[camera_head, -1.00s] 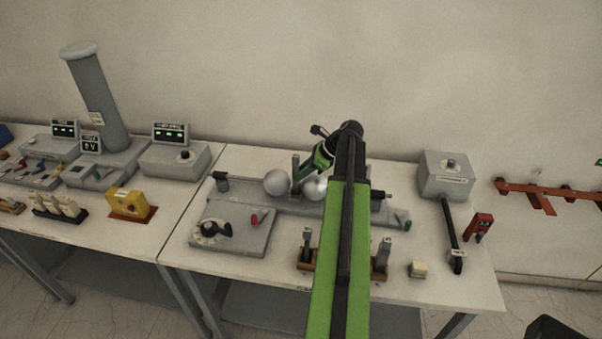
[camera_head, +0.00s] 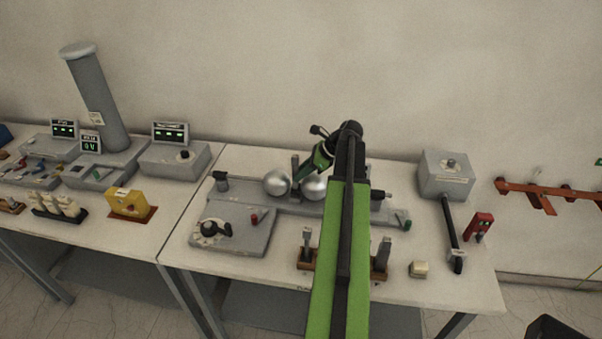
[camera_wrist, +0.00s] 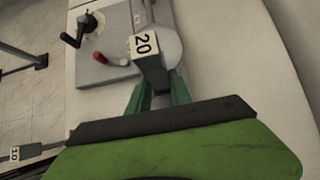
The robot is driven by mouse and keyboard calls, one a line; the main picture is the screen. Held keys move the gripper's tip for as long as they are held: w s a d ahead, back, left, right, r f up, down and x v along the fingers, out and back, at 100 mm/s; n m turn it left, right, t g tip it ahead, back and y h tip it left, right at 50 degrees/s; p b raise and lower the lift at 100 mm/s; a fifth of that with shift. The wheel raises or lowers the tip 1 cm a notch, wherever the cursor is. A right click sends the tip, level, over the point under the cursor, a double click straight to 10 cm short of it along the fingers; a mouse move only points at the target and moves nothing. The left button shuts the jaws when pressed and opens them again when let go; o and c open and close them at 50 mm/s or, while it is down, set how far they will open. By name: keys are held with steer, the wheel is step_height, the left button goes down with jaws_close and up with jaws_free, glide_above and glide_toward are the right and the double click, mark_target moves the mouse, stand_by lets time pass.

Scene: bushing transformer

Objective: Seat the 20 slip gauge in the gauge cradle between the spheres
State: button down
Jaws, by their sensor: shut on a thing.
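The slip gauge marked 20 (camera_wrist: 143,45) is held in my gripper (camera_wrist: 158,88); its label faces the wrist camera. In the head view the gauge (camera_head: 295,167) is a thin grey upright bar, and my gripper (camera_head: 310,171) is shut on it from the right. Its lower end is at the gap between the left sphere (camera_head: 277,184) and the right sphere (camera_head: 314,188). Part of a sphere (camera_wrist: 173,45) shows behind the gauge in the wrist view. The gauge cradle is hidden or too small to make out, so I cannot tell whether the gauge touches it.
A brown rack (camera_head: 305,266) in front holds other gauges, partly behind my arm. A grey panel with a crank and red lever (camera_head: 234,235) lies front left. A gauge marked 10 (camera_wrist: 15,153) shows at lower left.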

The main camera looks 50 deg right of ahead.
steer(key=shift+f+b, duration=1.15)
steer(key=shift+f, duration=0.1)
steer(key=shift+r+p, duration=1.05)
steer(key=shift+f+b, duration=1.25)
steer(key=shift+b, duration=0.05)
stand_by(0.6)
steer(key=c, duration=1.1)
jaws_free()
steer(key=shift+r, duration=0.1)
steer(key=p+v, duration=1.3)
steer(key=v, duration=0.4)
steer(key=shift+s+d+r, duration=0.1)
steer(key=shift+s+r, duration=0.05)
steer(key=shift+s, duration=0.05)
